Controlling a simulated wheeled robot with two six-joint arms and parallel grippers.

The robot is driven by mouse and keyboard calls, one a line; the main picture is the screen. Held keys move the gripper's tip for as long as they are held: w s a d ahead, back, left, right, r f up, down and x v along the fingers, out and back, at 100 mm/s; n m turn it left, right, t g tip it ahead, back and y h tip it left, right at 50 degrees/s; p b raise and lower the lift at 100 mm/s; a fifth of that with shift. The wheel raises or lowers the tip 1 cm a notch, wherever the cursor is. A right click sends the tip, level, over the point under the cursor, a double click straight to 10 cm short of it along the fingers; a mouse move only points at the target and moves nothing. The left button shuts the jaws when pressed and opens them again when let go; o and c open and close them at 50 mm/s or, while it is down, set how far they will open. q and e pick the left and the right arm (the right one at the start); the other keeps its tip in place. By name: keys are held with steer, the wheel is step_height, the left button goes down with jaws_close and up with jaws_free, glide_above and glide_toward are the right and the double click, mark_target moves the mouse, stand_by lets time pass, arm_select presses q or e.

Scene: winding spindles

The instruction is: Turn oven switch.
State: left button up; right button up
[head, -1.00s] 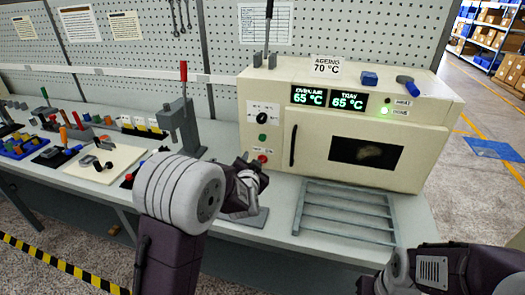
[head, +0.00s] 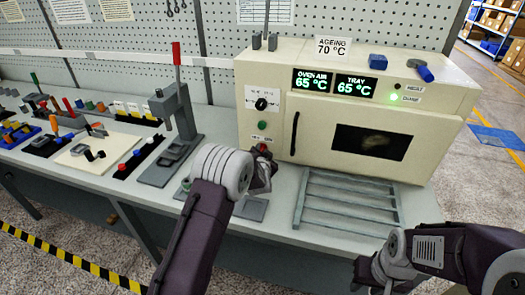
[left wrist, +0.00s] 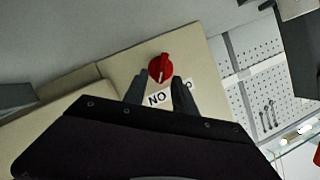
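The oven (head: 345,170) is a cream box on the bench. Its red switch (left wrist: 161,67) is a round knob with a white mark, seen on the oven's front in the left wrist view. In the head view the red switch (head: 262,147) shows just above my left gripper (head: 264,160), which partly covers its label. In the left wrist view my left gripper's fingers (left wrist: 161,92) are apart on either side below the knob, with nothing between them except the label behind. Contact with the knob cannot be told. My right gripper (head: 366,272) is low at the right, its fingers unclear.
A black dial (head: 261,104) and a green button (head: 262,125) are above the switch. The displays (head: 335,85) read 65 °C, and a green lamp (head: 393,98) is lit. A grey rack (head: 345,200) lies in front. A red-handled press (head: 180,115) stands left.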

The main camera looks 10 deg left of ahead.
arm_select(q)
steer(key=shift+w+a+f, duration=0.15)
steer(key=shift+w+f, duration=0.1)
steer(key=shift+w, duration=0.35)
jaws_close()
